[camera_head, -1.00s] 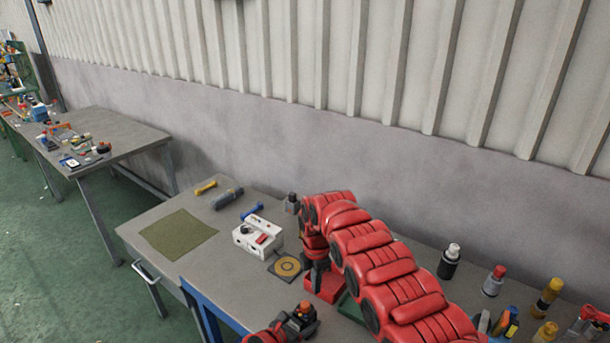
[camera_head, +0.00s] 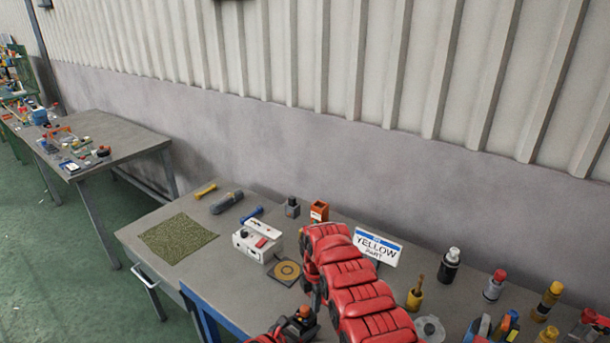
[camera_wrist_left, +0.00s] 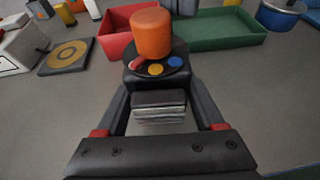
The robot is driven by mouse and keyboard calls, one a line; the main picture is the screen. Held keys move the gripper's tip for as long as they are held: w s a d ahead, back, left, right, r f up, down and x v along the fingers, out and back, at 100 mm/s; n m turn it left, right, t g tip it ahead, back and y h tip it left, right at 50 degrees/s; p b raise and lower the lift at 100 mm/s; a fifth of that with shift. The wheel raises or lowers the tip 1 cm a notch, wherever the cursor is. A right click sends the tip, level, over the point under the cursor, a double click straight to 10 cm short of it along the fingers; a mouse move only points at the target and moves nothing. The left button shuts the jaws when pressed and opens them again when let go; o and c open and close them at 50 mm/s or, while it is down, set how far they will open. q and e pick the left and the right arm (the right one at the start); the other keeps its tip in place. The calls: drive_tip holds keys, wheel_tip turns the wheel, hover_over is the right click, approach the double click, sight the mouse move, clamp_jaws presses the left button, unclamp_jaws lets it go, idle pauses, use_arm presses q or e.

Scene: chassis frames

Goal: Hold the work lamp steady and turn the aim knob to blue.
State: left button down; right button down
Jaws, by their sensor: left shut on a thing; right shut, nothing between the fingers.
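The work lamp (camera_wrist_left: 158,75) stands upright between my left gripper's fingers (camera_wrist_left: 160,118) in the left wrist view. It has a black disc top, an orange aim knob (camera_wrist_left: 152,35) and a ridged silver part below. Red, yellow and blue marks sit on the disc's near side; the red one (camera_wrist_left: 137,63) is long, and I cannot tell whether it is the pointer. In the head view the lamp (camera_head: 303,313) and my left gripper (camera_head: 290,325) are at the bottom. My right gripper (camera_head: 317,299) is just above the lamp, mostly hidden by its red arm; contact is unclear.
A white box (camera_head: 257,239) and a ringed pad (camera_head: 285,272) lie left of the right arm. Red (camera_wrist_left: 112,28) and green (camera_wrist_left: 222,42) trays stand behind the lamp. The green mat (camera_head: 178,238) is empty.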

drive_tip(key=shift+w+d+r, duration=0.1)
drive_tip(key=shift+d, duration=0.15)
wheel_tip(320, 180, up, 6)
drive_tip(key=shift+d+f, duration=0.1)
idle(0.6)
drive_tip(key=shift+a+f, duration=0.2)
drive_tip(key=shift+f, duration=1.3)
drive_tip(key=shift+a+f, duration=0.2)
drive_tip(key=shift+f, duration=1.25)
